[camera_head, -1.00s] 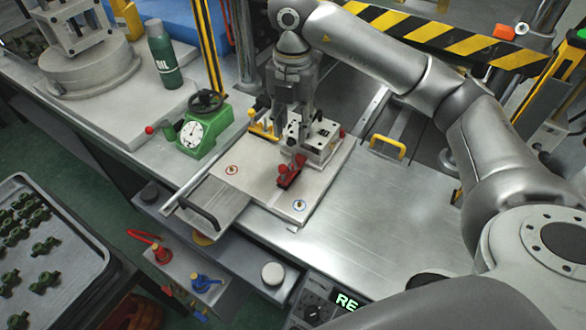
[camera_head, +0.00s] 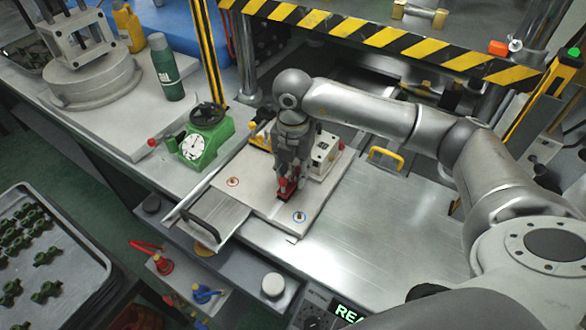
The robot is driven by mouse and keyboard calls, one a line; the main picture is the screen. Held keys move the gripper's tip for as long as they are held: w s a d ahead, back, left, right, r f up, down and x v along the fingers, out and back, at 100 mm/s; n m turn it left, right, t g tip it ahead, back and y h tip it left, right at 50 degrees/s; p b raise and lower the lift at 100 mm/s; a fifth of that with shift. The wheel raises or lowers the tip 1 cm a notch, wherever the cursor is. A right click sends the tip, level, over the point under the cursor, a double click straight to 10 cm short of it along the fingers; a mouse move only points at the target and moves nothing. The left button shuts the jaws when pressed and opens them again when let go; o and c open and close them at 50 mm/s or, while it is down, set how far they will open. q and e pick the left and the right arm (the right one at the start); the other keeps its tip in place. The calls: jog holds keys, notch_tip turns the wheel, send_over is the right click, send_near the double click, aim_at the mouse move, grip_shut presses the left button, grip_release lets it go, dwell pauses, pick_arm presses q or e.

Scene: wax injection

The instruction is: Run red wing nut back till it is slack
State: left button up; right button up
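The red wing nut (camera_head: 287,184) is on a small red-and-black clamp near the front of the light metal plate (camera_head: 255,202). My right gripper (camera_head: 287,174) points down from above, right at the wing nut, and its fingers hide most of it. I cannot tell whether the fingers are closed on the nut or only around it. My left gripper is not in view.
A white block with dark holes (camera_head: 325,152) stands behind and right of the gripper. A yellow fitting (camera_head: 261,139) is behind left.

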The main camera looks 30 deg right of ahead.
aim_at(293, 172)
jog(key=shift+c, duration=0.4)
grip_shut()
dwell(0.9)
jog(key=shift+o, duration=0.4)
grip_release()
notch_tip(293, 172, up, 12)
dwell(0.3)
